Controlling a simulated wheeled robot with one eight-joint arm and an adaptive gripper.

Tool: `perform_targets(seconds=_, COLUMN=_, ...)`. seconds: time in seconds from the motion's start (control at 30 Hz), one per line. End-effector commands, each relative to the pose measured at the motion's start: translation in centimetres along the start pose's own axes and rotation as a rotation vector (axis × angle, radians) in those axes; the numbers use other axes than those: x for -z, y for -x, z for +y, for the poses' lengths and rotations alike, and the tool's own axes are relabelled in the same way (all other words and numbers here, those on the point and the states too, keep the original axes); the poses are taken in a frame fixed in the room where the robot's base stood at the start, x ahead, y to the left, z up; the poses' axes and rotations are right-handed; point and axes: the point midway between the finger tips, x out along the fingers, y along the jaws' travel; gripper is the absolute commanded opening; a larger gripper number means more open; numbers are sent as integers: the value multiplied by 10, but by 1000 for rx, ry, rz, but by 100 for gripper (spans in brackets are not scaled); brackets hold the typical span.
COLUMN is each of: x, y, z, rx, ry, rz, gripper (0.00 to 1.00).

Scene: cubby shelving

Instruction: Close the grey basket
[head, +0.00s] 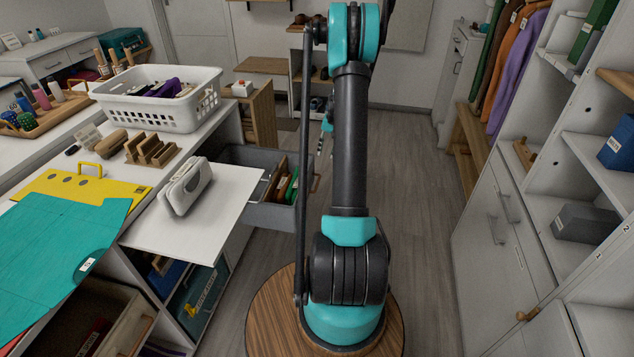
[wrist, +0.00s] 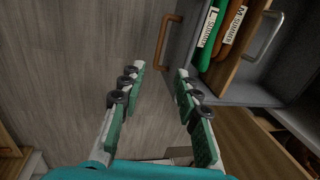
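The grey basket (head: 272,216) is pulled out from the cubby unit, left of my arm in the head view. It holds upright folders or dividers, some green and brown. In the wrist view the basket (wrist: 186,62) is at the upper right, and its brown handle (wrist: 168,42) stands just beyond my fingertips. My gripper (wrist: 160,71) is open, with nothing between its fingers and floor showing below. The fingertips look close to the handle, but I cannot tell whether they touch it. In the head view my arm mostly hides the gripper.
A white board (head: 215,215) with a white device (head: 186,186) on it sticks out beside the basket. A white laundry basket (head: 150,118) stands on the counter. White shelving (head: 500,255) lines the right side. The wooden floor (head: 420,170) between is clear.

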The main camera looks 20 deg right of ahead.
Motion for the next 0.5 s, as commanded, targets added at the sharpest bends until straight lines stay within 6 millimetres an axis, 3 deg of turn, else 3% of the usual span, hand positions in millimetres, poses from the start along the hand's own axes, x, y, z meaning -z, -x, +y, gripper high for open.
perform_targets(seconds=0.5, x=0, y=-96, z=-1, rx=0, ry=2, rz=1, gripper=32)
